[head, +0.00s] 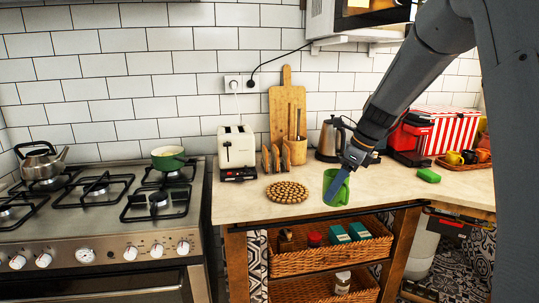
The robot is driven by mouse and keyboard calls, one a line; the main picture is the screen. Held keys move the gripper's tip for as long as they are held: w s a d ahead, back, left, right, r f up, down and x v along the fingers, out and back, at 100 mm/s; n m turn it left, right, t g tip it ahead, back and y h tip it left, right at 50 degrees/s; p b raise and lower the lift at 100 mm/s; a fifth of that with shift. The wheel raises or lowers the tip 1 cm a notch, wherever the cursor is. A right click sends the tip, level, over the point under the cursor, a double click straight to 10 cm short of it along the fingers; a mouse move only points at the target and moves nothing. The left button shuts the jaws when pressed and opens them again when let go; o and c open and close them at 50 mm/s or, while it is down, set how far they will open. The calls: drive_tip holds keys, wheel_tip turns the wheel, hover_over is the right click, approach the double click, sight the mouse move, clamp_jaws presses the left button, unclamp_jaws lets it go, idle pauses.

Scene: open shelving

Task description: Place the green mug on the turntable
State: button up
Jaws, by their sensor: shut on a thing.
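The green mug (335,189) is at the front part of the counter, right of a round brown beaded mat (287,191). My gripper (347,165) reaches down from the upper right and is shut on the mug at its upper right side. The mug looks tilted. I cannot tell whether its base touches the counter. My fingers hide part of its rim. No turntable shows clearly; a microwave (324,22) hangs at the top, mostly cut off by the frame, and its inside is barely seen.
The counter (240,208) holds a toaster (236,148), a toast rack, a kettle (329,140), a red coffee machine (409,138) and a green sponge (429,175). A stove (95,222) with a green pot (168,158) stands left. Wicker baskets (300,262) sit below.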

drive_tip(key=shift+s+a+f+n, duration=0.1)
drive_tip(key=shift+s+f+n, duration=0.3)
drive_tip(key=shift+n, duration=0.2)
drive_tip(key=s+f+n+g+h, duration=0.1)
drive_tip(key=s+f+n+g, duration=0.1)
drive_tip(key=s+f+n, duration=0.3)
drive_tip(key=s+f+n+g+h, duration=0.1)
drive_tip(key=s+f+n, duration=0.4)
drive_tip(key=f+n, duration=0.5)
drive_tip(key=s+f+n+g+h, duration=0.1)
drive_tip(key=s+f+n+g, duration=0.2)
drive_tip(key=f, duration=1)
drive_tip(key=s+n, duration=0.2)
drive_tip(key=n, duration=0.2)
drive_tip(key=shift+s+n+h, duration=0.3)
drive_tip(key=shift+s+h, duration=0.1)
drive_tip(key=shift+r, duration=0.1)
